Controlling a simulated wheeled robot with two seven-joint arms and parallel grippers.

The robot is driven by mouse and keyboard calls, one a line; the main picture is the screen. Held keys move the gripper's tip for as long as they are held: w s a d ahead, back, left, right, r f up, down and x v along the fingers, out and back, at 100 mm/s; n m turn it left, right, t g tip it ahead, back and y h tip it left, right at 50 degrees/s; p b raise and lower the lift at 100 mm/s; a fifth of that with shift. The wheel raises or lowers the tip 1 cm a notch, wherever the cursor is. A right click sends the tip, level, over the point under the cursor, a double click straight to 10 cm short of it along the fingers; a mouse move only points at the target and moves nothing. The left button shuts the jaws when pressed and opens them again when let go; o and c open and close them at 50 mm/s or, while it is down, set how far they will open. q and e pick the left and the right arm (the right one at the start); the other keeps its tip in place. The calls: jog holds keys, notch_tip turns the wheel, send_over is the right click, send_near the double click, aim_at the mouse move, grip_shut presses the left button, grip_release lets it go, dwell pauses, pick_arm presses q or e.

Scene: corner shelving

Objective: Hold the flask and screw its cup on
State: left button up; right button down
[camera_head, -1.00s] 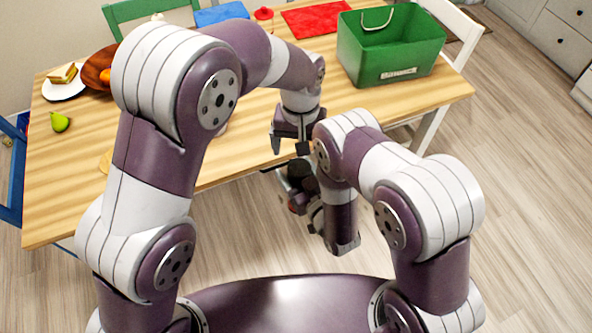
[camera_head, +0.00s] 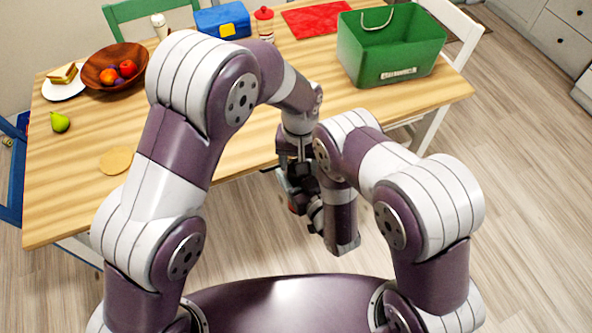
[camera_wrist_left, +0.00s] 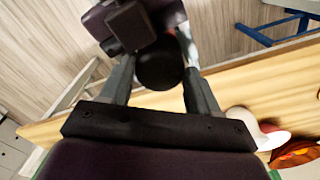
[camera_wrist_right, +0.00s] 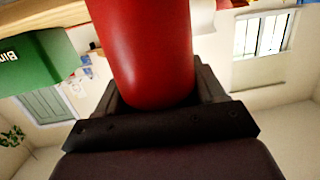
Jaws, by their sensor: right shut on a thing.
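The red flask (camera_wrist_right: 148,50) is between the fingers of my right gripper, which is shut on it and fills the right wrist view. In the head view my right gripper (camera_head: 300,186) is in front of the table's near edge, and the flask is mostly hidden. My left gripper (camera_head: 293,155) points down just above it. In the left wrist view a round dark top (camera_wrist_left: 160,70), which looks like the cup, lies between the left fingers, which are apart with gaps beside it. I cannot tell how the cup sits on the flask.
The wooden table (camera_head: 225,150) holds a green crate (camera_head: 385,62), a fruit bowl (camera_head: 128,82), a sandwich plate (camera_head: 55,90), a pear (camera_head: 60,122), a round tan disc (camera_head: 116,160), a blue box (camera_head: 222,20) and a red cloth (camera_head: 316,19). The floor in front is clear.

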pick_arm(q)
jog(key=o, duration=1.2)
jog(key=shift+c, duration=0.2)
